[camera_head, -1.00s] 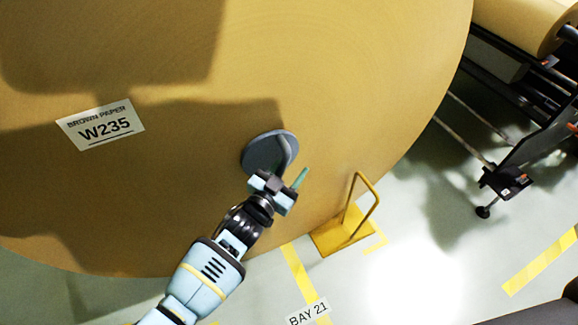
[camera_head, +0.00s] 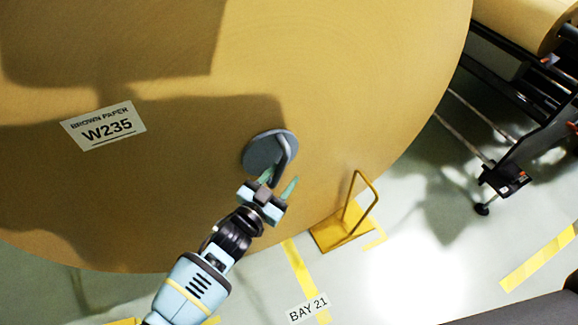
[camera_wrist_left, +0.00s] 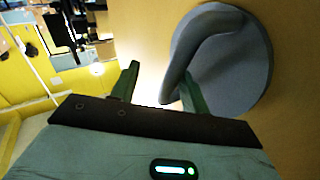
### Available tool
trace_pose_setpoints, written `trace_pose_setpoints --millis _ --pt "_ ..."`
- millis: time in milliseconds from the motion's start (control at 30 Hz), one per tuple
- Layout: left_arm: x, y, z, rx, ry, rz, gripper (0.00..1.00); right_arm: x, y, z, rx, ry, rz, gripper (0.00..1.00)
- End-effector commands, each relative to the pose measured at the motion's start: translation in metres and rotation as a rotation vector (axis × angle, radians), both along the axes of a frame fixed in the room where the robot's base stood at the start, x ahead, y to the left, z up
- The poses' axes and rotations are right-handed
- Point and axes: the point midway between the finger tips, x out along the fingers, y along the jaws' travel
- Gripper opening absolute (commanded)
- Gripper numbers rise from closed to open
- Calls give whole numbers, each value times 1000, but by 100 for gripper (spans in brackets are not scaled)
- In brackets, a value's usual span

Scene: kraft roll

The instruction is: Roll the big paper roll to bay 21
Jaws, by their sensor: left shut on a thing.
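The big brown paper roll (camera_head: 340,80) fills most of the head view, its flat end facing me, with a W235 label (camera_head: 104,126). A grey round plug with a bent handle (camera_head: 262,152) sits on that end; it also shows large in the left wrist view (camera_wrist_left: 235,65). My left gripper (camera_head: 278,182) is at the handle's lower end, its green fingers on either side of the bar and shut on it. Part of the bar hides one finger in the left wrist view. The BAY 21 floor label (camera_head: 308,307) lies beside a yellow line below the roll. My right gripper is out of view.
A yellow metal chock with a hoop handle (camera_head: 341,232) stands at the roll's lower right edge. A dark machine frame (camera_head: 520,160) carrying a smaller roll (camera_head: 525,22) stands at the right. Pale floor lies open between them.

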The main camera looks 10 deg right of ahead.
Motion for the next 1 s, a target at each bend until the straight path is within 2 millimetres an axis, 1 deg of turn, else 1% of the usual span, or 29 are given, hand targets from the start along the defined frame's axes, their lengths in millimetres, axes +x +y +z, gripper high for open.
trace_pose_setpoints --millis 33,233,400,867,967,1000 --pt "-10 4 -3 3 7 -6 39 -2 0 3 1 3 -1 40" --pt "-25 18 -3 2 6 -4 39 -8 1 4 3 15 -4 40" --pt "-27 22 -3 1 5 -2 39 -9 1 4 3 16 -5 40" --pt "-26 23 -2 0 4 1 39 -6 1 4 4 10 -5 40" --pt "-30 24 -7 -3 18 7 39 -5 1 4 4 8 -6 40" --pt "-35 26 -11 -6 30 15 39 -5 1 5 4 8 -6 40"
